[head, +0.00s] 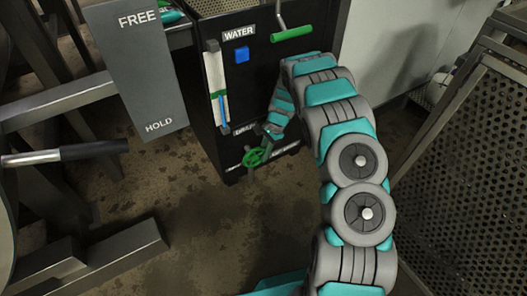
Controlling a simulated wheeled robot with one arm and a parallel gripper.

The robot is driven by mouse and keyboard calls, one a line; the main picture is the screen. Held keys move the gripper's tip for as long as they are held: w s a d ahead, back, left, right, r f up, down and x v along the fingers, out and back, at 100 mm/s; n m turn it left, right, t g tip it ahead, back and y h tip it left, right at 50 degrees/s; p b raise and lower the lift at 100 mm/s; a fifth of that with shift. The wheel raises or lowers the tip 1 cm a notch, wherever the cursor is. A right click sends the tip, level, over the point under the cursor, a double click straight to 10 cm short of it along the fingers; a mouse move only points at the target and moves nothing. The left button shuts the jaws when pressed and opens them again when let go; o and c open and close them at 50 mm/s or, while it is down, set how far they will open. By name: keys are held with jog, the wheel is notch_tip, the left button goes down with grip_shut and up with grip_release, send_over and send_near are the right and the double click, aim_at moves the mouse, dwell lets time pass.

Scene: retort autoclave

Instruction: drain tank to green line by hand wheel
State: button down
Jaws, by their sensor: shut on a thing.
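The dark tank (270,75) stands at top centre with its front face towards me. A small green hand wheel (254,158) sits low on that face, by a partly covered label. My gripper (266,147) is at the right rim of the wheel and shut on it; the fingertips are small and partly hidden. A white upright level gauge (214,75) is on the tank's left edge. A blue column fills its lower part, and a green line (218,94) crosses it close to the column's top. I cannot tell the exact gap between them.
A blue button (242,55) is under the WATER label (238,34), and a green-handled lever (291,33) is at upper right. A grey FREE/HOLD plate (138,65) and a black-gripped bar (95,149) are at left. A perforated metal panel (465,180) borders the right. The stained floor in front is clear.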

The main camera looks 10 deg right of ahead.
jog(key=shift+s+a+f+g+y, duration=0.1)
jog(key=shift+f+g+y, duration=0.25)
jog(key=shift+y, duration=0.6)
jog(key=shift+s+a+f+g+y, duration=0.1)
jog(key=shift+f+g+y, duration=0.2)
jog(key=shift+y, duration=0.65)
jog(key=c, duration=0.8)
grip_release()
jog(key=shift+w, duration=0.1)
jog(key=shift+d, duration=0.1)
jog(key=v, duration=0.7)
jog(key=shift+d+r+p, duration=0.2)
jog(key=shift+d+p, duration=0.05)
jog(key=shift+p, duration=0.1)
jog(key=shift+w, duration=0.1)
